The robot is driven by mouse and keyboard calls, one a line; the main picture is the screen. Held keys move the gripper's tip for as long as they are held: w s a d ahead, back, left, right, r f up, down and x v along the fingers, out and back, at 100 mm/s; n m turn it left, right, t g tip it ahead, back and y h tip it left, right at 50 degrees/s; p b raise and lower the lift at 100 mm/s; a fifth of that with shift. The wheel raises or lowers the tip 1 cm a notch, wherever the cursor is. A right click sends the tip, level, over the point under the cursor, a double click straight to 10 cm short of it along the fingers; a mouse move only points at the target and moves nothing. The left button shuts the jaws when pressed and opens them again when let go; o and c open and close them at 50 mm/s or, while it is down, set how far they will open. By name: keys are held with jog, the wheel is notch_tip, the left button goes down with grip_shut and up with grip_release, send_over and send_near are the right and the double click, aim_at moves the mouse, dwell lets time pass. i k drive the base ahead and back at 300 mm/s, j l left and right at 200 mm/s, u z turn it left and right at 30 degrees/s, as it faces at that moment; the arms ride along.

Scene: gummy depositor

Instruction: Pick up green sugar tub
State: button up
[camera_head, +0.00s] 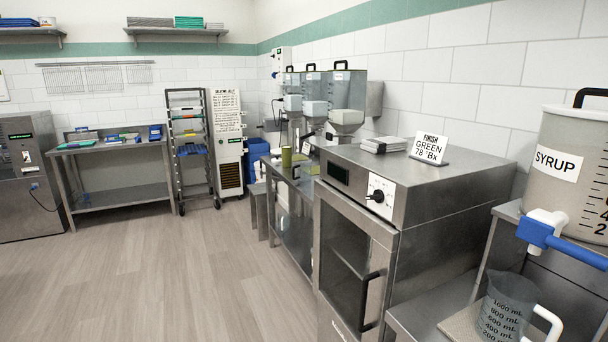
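A small olive-green cylinder (286,157) stands upright on the steel bench (292,208) beyond the cooker-like cabinet. It is the only green tub-like thing I can make out, and it is too small to read any label. I cannot tell for sure that it is the green sugar tub. A low yellowish-green shape (300,157) shows just to its right, partly hidden. My gripper is not in view.
A steel cabinet (420,222) with a door handle stands at front right, a sign (430,147) on top. A syrup tank (570,165) with a blue-handled tap and a measuring jug (507,305) stand at right. A rack (187,130) is at back. The wooden floor (170,270) is clear.

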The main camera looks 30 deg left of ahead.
aim_at(286, 151)
jog(key=i+j+u, duration=0.8)
jog(key=j, duration=0.15)
jog(key=i+j+u, duration=0.75)
jog(key=i, duration=0.45)
jog(key=i+u, duration=0.3)
jog(key=i, duration=0.5)
jog(key=i+z, duration=0.2)
jog(key=i, duration=0.4)
jog(key=i+z, duration=0.2)
jog(key=i, duration=0.35)
jog(key=i+j+z, duration=0.15)
jog(key=i, duration=0.45)
jog(key=i+z, duration=0.35)
jog(key=i+j+z, duration=0.35)
jog(key=i, duration=0.2)
jog(key=i+l, duration=0.35)
jog(key=i, duration=0.15)
